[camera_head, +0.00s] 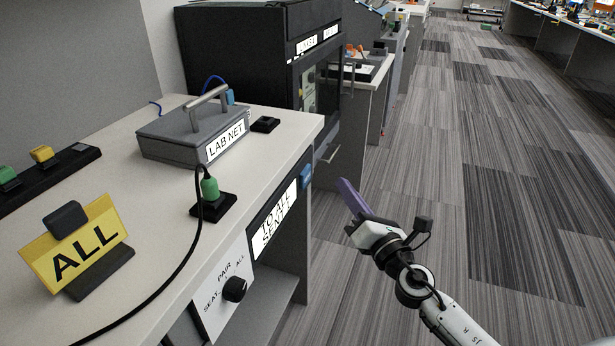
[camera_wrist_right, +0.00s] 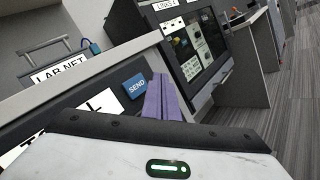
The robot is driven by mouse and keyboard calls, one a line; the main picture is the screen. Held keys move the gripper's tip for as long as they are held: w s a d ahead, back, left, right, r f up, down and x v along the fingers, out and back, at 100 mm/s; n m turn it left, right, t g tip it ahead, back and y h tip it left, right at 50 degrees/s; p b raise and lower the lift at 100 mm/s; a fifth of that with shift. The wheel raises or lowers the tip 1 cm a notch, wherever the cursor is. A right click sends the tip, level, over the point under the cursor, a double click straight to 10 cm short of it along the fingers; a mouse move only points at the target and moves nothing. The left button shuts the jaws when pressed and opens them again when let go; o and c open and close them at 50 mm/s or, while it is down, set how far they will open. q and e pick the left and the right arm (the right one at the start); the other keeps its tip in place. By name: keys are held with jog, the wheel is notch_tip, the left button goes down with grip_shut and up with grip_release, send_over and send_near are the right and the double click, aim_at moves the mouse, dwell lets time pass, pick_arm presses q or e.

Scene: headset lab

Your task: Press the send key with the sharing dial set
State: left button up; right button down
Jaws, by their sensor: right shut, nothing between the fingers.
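The blue send key (camera_head: 306,174) is on the desk's front panel near its far end; its SEND lettering shows in the right wrist view (camera_wrist_right: 136,87). A white display (camera_head: 274,222) beside it reads "TO ALL" and "SENT". The black sharing dial (camera_head: 234,289) sits on a white plate marked SEAT, PAIR and ALL; its pointer is too small to read surely. My right gripper (camera_head: 350,195), with purple fingers, is shut and empty to the right of the key, apart from it in the head view. Its fingers (camera_wrist_right: 163,97) appear beside the key in the wrist view. My left gripper is out of view.
On the desk (camera_head: 165,238) stand a yellow ALL sign (camera_head: 78,250), a grey LAB NET box (camera_head: 190,135) and a green plug (camera_head: 210,189) with a black cable. A dark cabinet (camera_head: 245,50) stands behind. The carpeted floor to the right is open.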

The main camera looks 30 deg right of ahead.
aim_at(307, 177)
dwell(0.7)
jog(key=s+m+p, duration=0.1)
jog(key=m, duration=0.5)
jog(key=s+d+m+p, duration=0.1)
jog(key=m, duration=0.5)
jog(key=s+d+m+p, duration=0.1)
jog(key=m, duration=0.6)
jog(key=shift+d+r+g, duration=0.1)
jog(key=shift+d+g, duration=0.15)
jog(key=shift+g, duration=0.15)
jog(key=shift+w, duration=0.1)
jog(key=w+a+b, duration=0.2)
jog(key=w+a, duration=0.3)
jog(key=w, duration=0.1)
jog(key=shift+w+a, duration=0.3)
jog(key=shift+a, duration=0.1)
dwell(0.7)
